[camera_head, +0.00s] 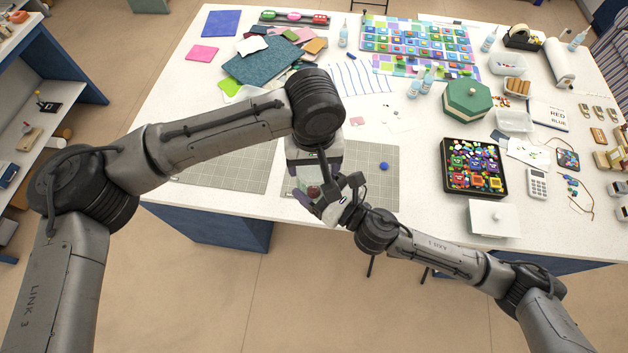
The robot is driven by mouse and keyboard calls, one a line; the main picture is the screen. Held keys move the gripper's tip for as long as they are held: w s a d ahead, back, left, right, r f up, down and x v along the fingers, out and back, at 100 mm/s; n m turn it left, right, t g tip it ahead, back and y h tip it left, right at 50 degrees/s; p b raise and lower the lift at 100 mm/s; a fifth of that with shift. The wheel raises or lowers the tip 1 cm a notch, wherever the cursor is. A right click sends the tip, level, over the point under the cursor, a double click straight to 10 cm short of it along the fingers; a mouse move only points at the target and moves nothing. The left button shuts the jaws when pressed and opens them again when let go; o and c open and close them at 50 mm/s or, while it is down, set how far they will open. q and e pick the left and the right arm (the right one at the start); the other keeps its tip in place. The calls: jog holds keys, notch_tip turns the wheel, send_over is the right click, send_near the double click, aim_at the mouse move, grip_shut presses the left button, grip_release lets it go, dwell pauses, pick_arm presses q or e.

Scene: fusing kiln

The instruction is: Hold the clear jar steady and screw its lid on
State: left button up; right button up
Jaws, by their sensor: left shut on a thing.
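My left gripper (312,188) reaches down over the front edge of the white table, above the grey cutting mat. It is shut on what looks like the clear jar (313,191), a small piece with reddish contents, mostly hidden by both grippers. My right gripper (338,205) comes in from the right, close beside the jar; its fingers are too small and overlapped to tell open from shut. A round blue lid (384,166) lies apart on the mat, right of the grippers.
The cutting mat (365,185) has free room around the blue lid. To the right are a black tray (447,180) of colored pieces, a white box (494,219), a calculator (537,184) and a green hexagonal box (467,101). Colored sheets (255,65) lie behind my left arm.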

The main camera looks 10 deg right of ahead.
pick_arm(q)
jog(key=shift+r, duration=0.1)
dwell(0.7)
jog(key=shift+f, duration=0.95)
jog(key=shift+f, duration=0.5)
